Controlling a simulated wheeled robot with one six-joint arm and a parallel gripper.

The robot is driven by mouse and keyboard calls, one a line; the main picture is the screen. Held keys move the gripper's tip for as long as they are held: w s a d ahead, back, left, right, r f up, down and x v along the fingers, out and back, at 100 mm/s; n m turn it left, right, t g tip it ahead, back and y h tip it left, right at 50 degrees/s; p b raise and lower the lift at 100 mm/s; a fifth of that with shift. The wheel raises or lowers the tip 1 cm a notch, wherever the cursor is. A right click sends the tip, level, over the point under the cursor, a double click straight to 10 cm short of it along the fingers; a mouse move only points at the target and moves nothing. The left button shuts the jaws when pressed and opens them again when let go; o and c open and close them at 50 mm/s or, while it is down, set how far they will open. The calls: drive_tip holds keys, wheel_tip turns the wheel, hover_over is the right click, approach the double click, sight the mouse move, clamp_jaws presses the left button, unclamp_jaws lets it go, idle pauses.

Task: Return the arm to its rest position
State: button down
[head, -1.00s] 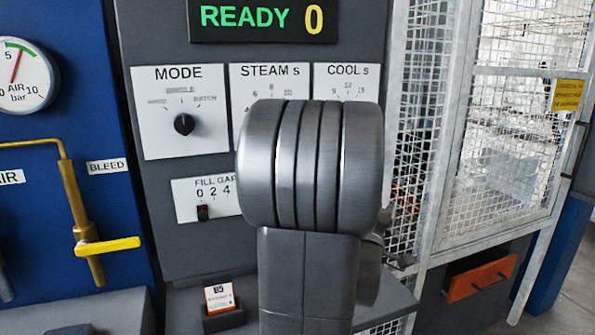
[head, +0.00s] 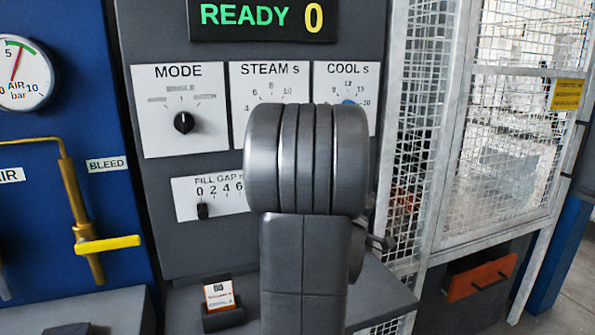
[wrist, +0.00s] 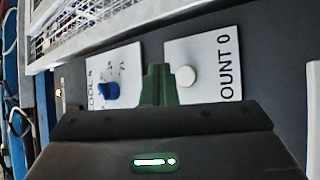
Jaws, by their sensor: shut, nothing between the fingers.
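My arm stands upright in front of the grey control panel (head: 155,235) in the head view. It hides part of the STEAM and COOL dials and the right end of the FILL GAP scale. My gripper is hidden in the head view. In the wrist view my gripper (wrist: 157,72) shows as dark green fingers close together, shut and empty. Beyond the fingers are the blue COOL knob (wrist: 109,91) on its white plate and a white button (wrist: 186,77) on the COUNT plate. The fingertips appear between these two plates in the picture; the distance to the panel is unclear.
A small card holder (head: 220,305) sits on the ledge. At the left are a yellow valve handle (head: 108,244) and an air gauge (head: 22,72). The display reads READY 0.

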drive_tip(key=shift+f+b, duration=0.25)
drive_tip(key=shift+b, duration=0.15)
drive_tip(key=r+p, duration=0.1)
drive_tip(key=p, duration=0.4)
drive_tip(key=shift+s, duration=0.1)
